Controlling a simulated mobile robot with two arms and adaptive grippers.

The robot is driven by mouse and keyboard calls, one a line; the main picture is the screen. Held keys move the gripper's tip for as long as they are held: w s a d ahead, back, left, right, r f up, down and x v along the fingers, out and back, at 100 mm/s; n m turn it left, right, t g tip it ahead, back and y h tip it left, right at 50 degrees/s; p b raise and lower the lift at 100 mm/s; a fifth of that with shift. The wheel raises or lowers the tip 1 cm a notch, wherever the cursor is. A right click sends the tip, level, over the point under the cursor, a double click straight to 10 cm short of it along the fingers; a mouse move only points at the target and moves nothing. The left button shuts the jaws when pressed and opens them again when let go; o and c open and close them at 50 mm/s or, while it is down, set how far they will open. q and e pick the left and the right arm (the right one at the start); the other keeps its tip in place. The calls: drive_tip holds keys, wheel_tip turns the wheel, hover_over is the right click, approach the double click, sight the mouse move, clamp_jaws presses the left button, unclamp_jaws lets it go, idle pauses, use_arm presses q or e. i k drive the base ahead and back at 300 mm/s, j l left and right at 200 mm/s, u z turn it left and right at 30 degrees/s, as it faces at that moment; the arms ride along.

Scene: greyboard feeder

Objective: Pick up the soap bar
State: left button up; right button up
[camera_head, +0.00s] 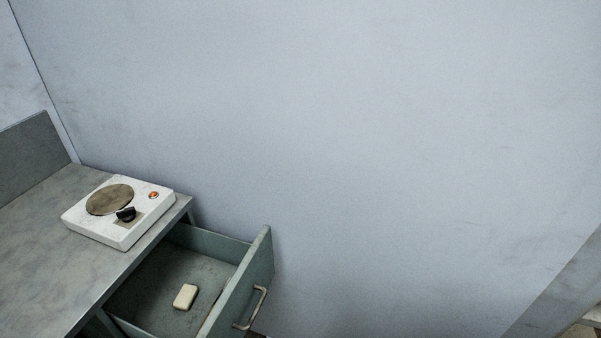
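A small cream soap bar (186,297) lies on the floor of an open grey-green drawer (258,267), near the drawer's middle and lower part in the head view. The drawer is pulled out to the right from under a grey counter. Its front panel carries a metal handle (252,308). Neither of my grippers shows in the head view, and nothing touches the soap bar from above. The drawer's lower end is cut off by the picture's bottom edge.
A white hot plate (129,230) with a brown round burner and a black knob sits on the grey counter (30,270) above the drawer. A plain pale wall (350,130) stands behind. The drawer is otherwise empty where visible.

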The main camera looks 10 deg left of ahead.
sight(188, 293)
drive_tip(key=u, duration=0.9)
